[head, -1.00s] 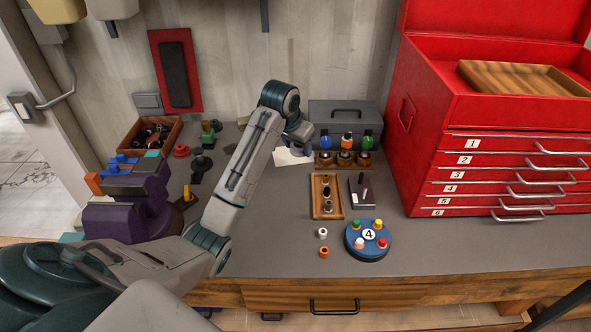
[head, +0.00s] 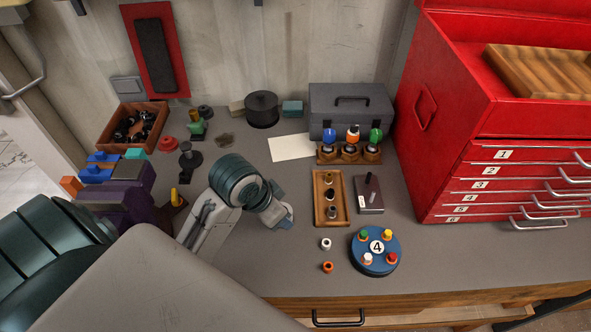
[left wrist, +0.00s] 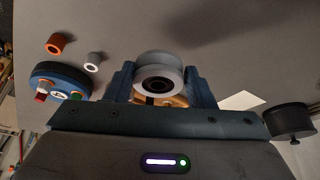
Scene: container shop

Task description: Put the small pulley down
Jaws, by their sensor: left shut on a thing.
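My left gripper (head: 284,217) hangs over the grey bench, just left of a wooden tray. In the left wrist view its two blue fingers (left wrist: 160,84) are shut on the small pulley (left wrist: 157,62), a pale grey grooved wheel with a dark hole. In the head view the pulley is mostly hidden by the gripper. I cannot tell whether the pulley touches the bench. My right gripper is in neither view.
A wooden tray (head: 316,205) with small dark parts and a dark block with a peg (head: 369,207) lie right of the gripper. A blue round fixture (head: 360,261), white ring (head: 326,244) and orange ring (head: 327,267) are nearer. A black cylinder (head: 262,121) stands behind.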

